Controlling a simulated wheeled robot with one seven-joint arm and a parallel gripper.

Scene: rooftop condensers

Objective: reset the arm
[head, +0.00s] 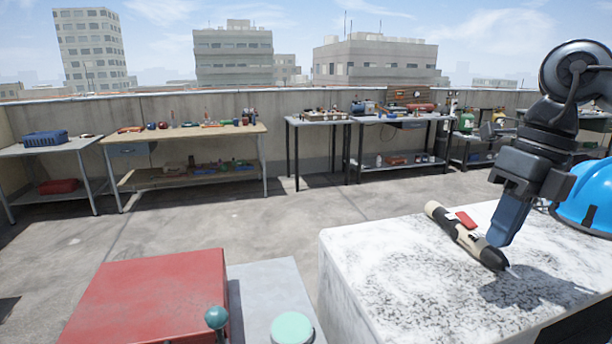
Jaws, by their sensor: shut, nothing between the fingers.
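My arm (545,135) comes in from the right edge of the head view and hangs over the white speckled worktop. My gripper (499,240) points down with its fingers together and nothing between them. Its tip is close beside a beige and black pen-shaped tool (462,235) with a red patch; I cannot tell whether they touch. The tool lies on the worktop, its dark pointed end toward the lower right.
A blue hard hat (588,195) sits right of my gripper on the white worktop (375,265). A red box (150,295) and a grey surface (262,290) with a mint-green round knob (291,328) are at lower left. Benches with tools (190,133) line the back wall. The floor between is clear.

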